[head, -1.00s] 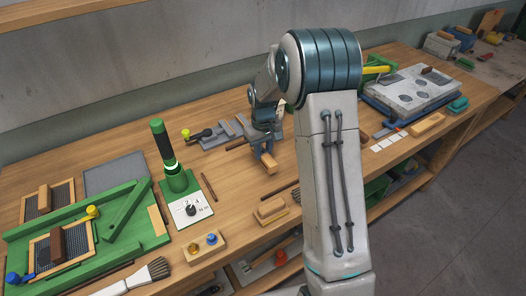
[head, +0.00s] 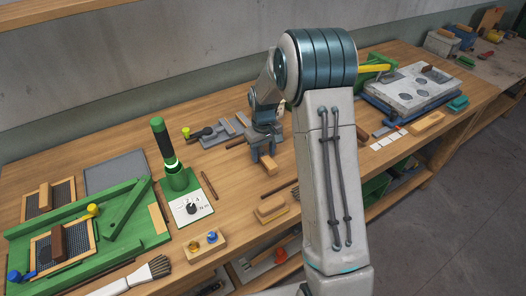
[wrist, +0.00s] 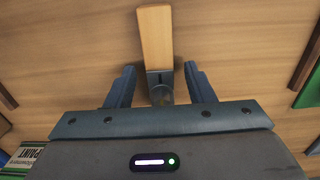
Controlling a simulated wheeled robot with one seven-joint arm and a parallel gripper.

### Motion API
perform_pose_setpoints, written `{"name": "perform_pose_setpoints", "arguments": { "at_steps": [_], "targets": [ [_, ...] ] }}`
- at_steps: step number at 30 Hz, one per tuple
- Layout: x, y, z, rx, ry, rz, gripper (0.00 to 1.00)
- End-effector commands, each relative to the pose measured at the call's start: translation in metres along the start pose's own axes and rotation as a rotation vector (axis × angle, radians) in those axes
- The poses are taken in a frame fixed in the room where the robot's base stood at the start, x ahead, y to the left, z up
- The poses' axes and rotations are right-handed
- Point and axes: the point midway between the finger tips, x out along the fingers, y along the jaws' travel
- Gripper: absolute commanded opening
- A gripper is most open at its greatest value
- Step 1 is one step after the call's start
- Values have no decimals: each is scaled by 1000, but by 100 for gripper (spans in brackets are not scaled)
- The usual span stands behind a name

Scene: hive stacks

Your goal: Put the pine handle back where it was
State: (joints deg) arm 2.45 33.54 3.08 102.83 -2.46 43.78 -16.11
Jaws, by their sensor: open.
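A pale wooden piece, which looks like the pine handle (head: 269,165), lies on the workbench just below my gripper (head: 263,150) in the head view. In the wrist view the pine handle (wrist: 155,38) points away from my gripper (wrist: 159,72). A grey metal part shows at its near end, between the two fingers. The fingers are spread, with a visible gap on each side of the handle, so nothing is gripped. The exact height of the fingers above the bench is hard to tell.
A green torque-like stand (head: 179,180) and a green frame with screens (head: 120,238) are at the left. Grey tools (head: 224,133) lie behind my gripper. A wooden brush block (head: 270,209) lies in front. A concrete slab (head: 410,92) sits far right.

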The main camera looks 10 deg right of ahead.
Motion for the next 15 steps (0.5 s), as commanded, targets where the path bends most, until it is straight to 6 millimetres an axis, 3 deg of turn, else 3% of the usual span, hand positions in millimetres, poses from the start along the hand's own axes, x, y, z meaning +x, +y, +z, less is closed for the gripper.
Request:
{"name": "perform_pose_setpoints", "arguments": {
  "at_steps": [15],
  "targets": [
    [-100,0,-1,0,5,2,48]
  ]
}}
